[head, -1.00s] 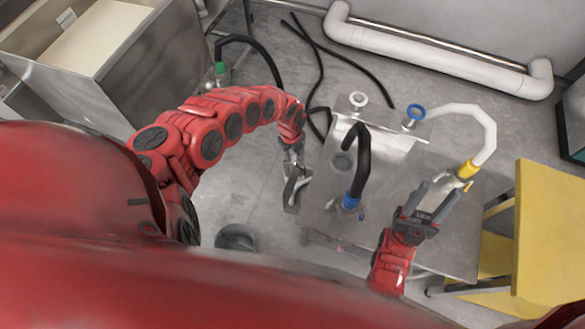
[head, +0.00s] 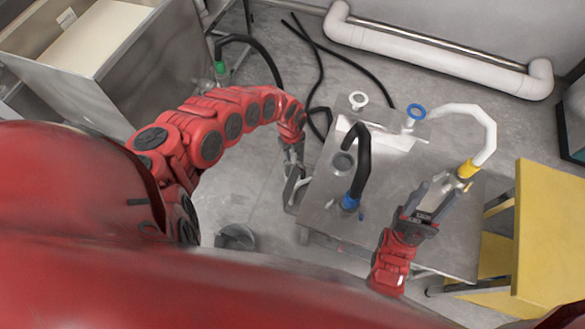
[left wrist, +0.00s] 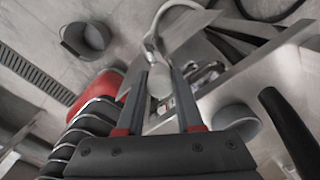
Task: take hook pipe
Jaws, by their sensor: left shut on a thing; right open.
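My left gripper (head: 293,163) is beside the left edge of the metal table, shut on a grey hooked piece (left wrist: 152,45). In the left wrist view the piece's rounded end sits between the fingers of my left gripper (left wrist: 159,80), and its curved part reaches beyond the tips. In the head view the held piece is small and partly hidden. A white hooked pipe (head: 488,125) ends at a yellow collar (head: 467,170). My right gripper (head: 433,200) is open, just below that collar, with empty fingers.
A yellow stand (head: 550,225) is at the right. A dark bucket (head: 236,237) is on the floor at the left. Black hoses (head: 318,75) lie behind.

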